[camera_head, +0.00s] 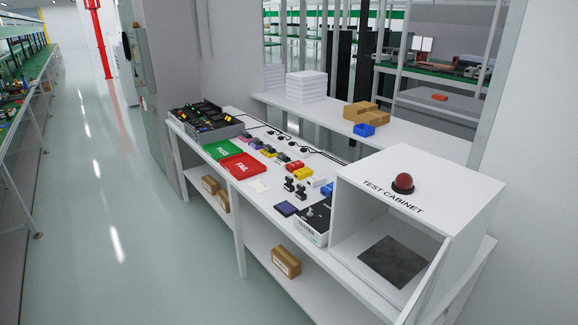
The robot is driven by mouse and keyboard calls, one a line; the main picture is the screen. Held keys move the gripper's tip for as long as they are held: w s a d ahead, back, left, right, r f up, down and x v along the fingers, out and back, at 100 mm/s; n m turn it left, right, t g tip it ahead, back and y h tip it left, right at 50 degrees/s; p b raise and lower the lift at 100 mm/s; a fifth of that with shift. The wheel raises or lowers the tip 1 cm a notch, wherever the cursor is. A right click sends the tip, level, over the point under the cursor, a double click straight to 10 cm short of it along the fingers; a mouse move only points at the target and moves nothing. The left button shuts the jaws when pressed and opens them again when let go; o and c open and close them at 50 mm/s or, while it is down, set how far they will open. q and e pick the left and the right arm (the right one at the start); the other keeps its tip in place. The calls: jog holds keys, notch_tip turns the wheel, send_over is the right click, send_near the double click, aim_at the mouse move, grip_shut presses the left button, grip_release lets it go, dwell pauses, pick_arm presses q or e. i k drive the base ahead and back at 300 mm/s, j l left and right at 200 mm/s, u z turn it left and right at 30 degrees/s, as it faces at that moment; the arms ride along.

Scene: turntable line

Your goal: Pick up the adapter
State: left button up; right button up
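Several small parts lie in the middle of the white table (262,203), and I cannot tell for certain which is the adapter. Two small black upright pieces (301,191) stand near the middle, next to a white block (316,181). Small white pieces with dark cords (303,153) lie at the table's back edge. Neither of my grippers is in view.
A green PASS tray (222,149) and a red FAIL tray (241,167) sit left of the parts. A grey bin (207,124) stands at the far end. The left aisle is clear.

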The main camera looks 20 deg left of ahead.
aim_at(291, 167)
jog(key=i+j, duration=0.15)
jog(key=j, duration=0.25)
jog(key=i+j, duration=0.15)
jog(key=j, duration=0.25)
jog(key=i+j+z, duration=0.1)
jog(key=j, duration=0.35)
jog(key=i+j, duration=0.2)
jog(key=j, duration=0.2)
jog(key=i+j, duration=0.1)
jog(key=j, duration=0.3)
jog(key=i+z, duration=0.05)
